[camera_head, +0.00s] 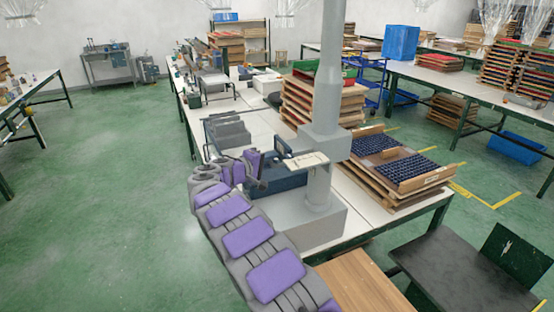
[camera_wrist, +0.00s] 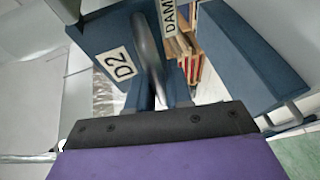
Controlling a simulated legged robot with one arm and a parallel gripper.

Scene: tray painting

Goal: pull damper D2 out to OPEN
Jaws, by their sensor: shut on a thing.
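Damper D2 is a dark blue part (camera_wrist: 110,40) with a white "D2" label (camera_wrist: 119,64), seen close up in the wrist view. A grey metal handle (camera_wrist: 147,48) runs down its front into my gripper (camera_wrist: 158,100). My gripper is shut on this handle; the fingertips are largely hidden behind the dark wrist edge. In the head view my gripper (camera_head: 262,168) is beside the grey duct column (camera_head: 325,100), at a dark blue unit. How far the damper is drawn out cannot be told.
A second blue part (camera_wrist: 235,55) and a partly cut-off "DAM" label (camera_wrist: 169,16) are close by in the wrist view. Wooden trays with dark pieces (camera_head: 405,170) lie on the white table right of the column. The green floor on the left is clear.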

